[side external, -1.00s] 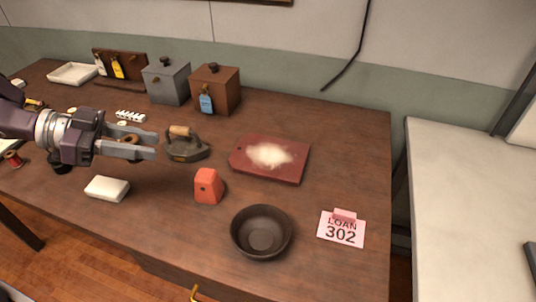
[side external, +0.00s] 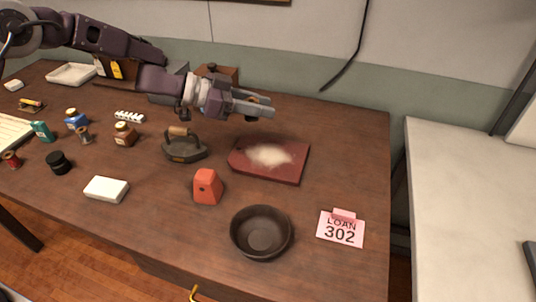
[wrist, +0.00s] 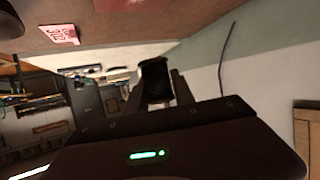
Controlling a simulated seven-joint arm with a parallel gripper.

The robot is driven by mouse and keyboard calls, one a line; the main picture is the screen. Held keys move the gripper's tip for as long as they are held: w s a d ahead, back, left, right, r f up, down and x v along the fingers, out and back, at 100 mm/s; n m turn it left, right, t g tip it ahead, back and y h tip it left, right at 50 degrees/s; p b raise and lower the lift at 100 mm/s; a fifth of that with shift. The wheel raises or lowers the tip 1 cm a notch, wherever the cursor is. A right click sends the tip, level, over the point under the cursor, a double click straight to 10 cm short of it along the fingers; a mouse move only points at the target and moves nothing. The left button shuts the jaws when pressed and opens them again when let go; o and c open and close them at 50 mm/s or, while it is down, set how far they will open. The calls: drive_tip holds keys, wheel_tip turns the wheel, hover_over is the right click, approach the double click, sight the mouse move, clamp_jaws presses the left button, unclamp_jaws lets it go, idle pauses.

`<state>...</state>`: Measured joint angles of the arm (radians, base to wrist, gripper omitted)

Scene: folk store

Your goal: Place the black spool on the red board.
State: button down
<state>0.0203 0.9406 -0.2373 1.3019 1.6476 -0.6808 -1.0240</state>
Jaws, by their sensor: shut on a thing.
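The black spool (wrist: 154,80) is clamped between the fingers of my gripper (wrist: 156,88) in the wrist view. In the side external view only brownish ends of the spool (side external: 258,99) show, above and below the fingers of my gripper (side external: 266,105). My gripper is shut on it and held above the table, behind the red board in the picture. The red board (side external: 285,173) lies flat on the table with a pile of pale powder (side external: 269,154) on its middle. The spool is apart from the board.
An old iron (side external: 185,148) stands left of the board. An orange-red block (side external: 207,187) and a dark bowl (side external: 261,232) stand in front. A pink loan card (side external: 341,229) is at right. A brown box (side external: 225,72) stands behind my gripper. The table right of the board is clear.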

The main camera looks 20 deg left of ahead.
sight(261, 159)
wheel_tip(261, 159, down, 13)
drive_tip(key=shift+f, duration=0.2)
drive_tip(key=shift+f, duration=0.1)
drive_tip(key=c, duration=1.1)
unclamp_jaws()
drive_tip(key=shift+o, duration=0.2)
drive_tip(key=shift+r, duration=0.2)
drive_tip(key=v, duration=1.2)
drive_tip(key=shift+a, duration=0.1)
